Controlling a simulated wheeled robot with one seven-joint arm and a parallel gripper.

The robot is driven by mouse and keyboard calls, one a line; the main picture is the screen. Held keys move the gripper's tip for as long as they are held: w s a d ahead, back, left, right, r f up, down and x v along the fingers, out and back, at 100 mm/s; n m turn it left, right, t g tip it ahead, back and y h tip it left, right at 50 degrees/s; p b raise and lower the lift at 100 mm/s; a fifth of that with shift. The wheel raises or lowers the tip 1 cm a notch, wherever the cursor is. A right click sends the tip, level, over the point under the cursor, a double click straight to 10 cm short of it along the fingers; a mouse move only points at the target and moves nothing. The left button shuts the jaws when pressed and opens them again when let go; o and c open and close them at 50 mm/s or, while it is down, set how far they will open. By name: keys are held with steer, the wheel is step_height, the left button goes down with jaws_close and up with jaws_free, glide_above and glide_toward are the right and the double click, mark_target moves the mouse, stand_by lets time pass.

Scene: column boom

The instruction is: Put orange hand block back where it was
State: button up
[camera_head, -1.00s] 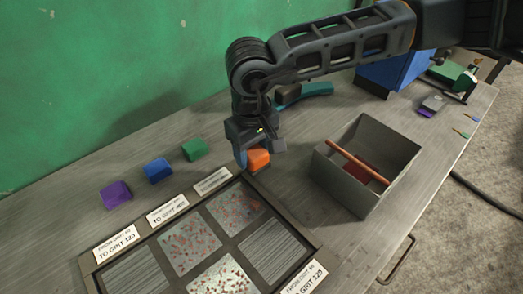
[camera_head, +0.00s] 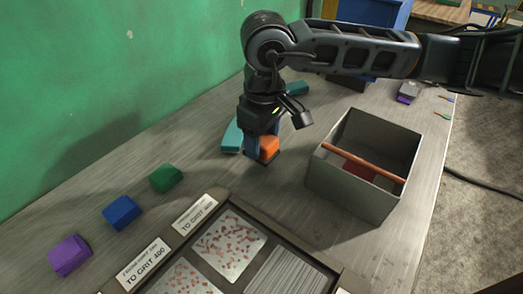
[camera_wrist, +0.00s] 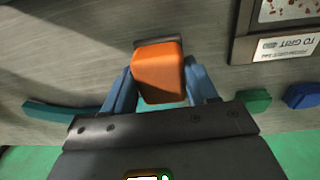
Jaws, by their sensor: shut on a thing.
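The orange hand block (camera_head: 269,148) is between the blue fingers of my gripper (camera_head: 263,152), which is shut on it. In the wrist view the orange block (camera_wrist: 158,72) sits between both fingers, with a dark edge at its far end. It is over or on the bench, past the tray's label end; I cannot tell whether it touches the bench. A purple block (camera_head: 69,255), a blue block (camera_head: 122,212) and a green block (camera_head: 166,177) stand in a row to the left, along the wall side.
A framed tray (camera_head: 232,205) of sample panels with grit labels lies in front. A grey open bin (camera_head: 350,185) with a brown rod across it stands right of my gripper. A teal curved thing (camera_head: 231,136) lies behind the gripper. Bench between green block and gripper is clear.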

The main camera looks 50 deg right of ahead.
mark_target(263, 153)
steer(key=shift+f, duration=2)
steer(key=shift+f, duration=0.15)
steer(key=o, duration=1.2)
steer(key=shift+o, duration=0.2)
steer(key=r, duration=1.2)
steer(key=shift+s+a+r, duration=0.15)
steer(key=shift+s+a, duration=0.15)
steer(key=shift+s, duration=0.1)
